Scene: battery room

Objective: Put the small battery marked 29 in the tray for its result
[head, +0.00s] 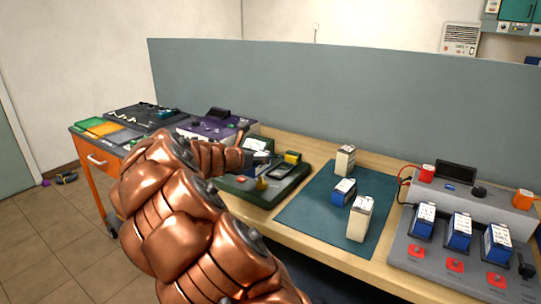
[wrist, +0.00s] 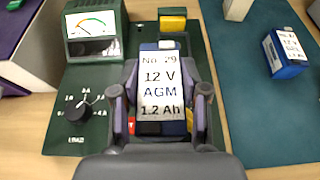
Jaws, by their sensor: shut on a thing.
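The battery marked No. 29 (wrist: 160,78), labelled 12 V AGM 1.2 Ah, shows label up in the wrist view. My gripper (wrist: 167,98) is shut on it, with one finger on each side. The battery is over the bed of a green tester (wrist: 84,140); I cannot tell whether it rests there. The tester has a dial meter (wrist: 91,25), a black knob (wrist: 78,112) and a yellow block (wrist: 172,23). In the head view my copper arm covers part of the tester (head: 270,197). Coloured trays, one green (head: 88,123) and one orange (head: 104,129), lie on the orange cart (head: 92,158) at left.
A purple device (head: 205,128) stands between cart and tester. Right of the tester, a dark teal mat (head: 300,205) holds a blue battery (head: 343,191) and two pale ones (head: 359,219). A grey station (head: 425,258) with several batteries is at right. A grey partition (head: 340,100) stands behind.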

